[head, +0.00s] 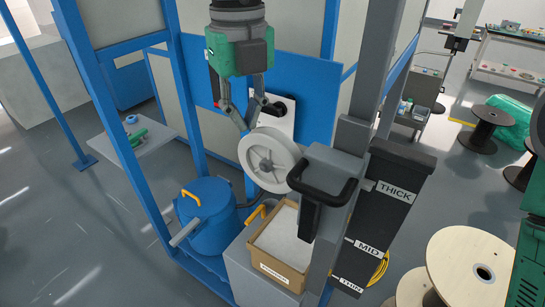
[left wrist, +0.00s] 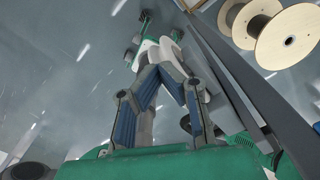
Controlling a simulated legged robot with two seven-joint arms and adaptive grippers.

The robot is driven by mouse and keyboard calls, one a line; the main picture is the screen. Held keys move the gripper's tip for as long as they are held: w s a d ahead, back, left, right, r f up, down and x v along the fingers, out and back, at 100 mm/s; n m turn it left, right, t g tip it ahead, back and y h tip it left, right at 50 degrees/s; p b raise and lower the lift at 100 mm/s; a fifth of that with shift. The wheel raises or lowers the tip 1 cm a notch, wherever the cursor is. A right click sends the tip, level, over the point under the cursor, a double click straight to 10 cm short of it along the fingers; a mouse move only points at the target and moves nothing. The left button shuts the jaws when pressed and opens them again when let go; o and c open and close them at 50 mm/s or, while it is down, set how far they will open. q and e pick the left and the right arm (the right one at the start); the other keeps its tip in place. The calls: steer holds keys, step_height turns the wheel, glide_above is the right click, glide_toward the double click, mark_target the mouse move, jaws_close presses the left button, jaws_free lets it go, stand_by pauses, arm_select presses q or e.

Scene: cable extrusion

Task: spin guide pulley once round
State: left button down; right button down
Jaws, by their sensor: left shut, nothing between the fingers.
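The white guide pulley (head: 254,153) is a disc with a grey hub, mounted on the blue frame near the middle of the head view. My left gripper (head: 246,124) comes down from above with its green body over the pulley. Its two fingers meet at the tips, shut and empty, right by the pulley's upper left rim. I cannot tell whether they touch it. In the left wrist view the fingers (left wrist: 163,66) also come together, with pale shapes behind them that I cannot make out. My right gripper is not in view.
A grey post with a black handle (head: 322,190) stands right of the pulley, beside a black panel (head: 380,210) marked THICK, MID and THIN. Below are a cardboard box (head: 281,247) and a blue canister (head: 207,214). Wooden spools (head: 455,258) stand at the lower right.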

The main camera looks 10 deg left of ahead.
arm_select(q)
steer(key=w+a+f, duration=0.1)
steer(key=a+f, duration=0.4)
steer(key=f, duration=0.2)
steer(key=shift+w+a+f, duration=0.15)
steer(key=shift+w+a, duration=0.2)
stand_by(0.6)
steer(key=shift+d, duration=0.5)
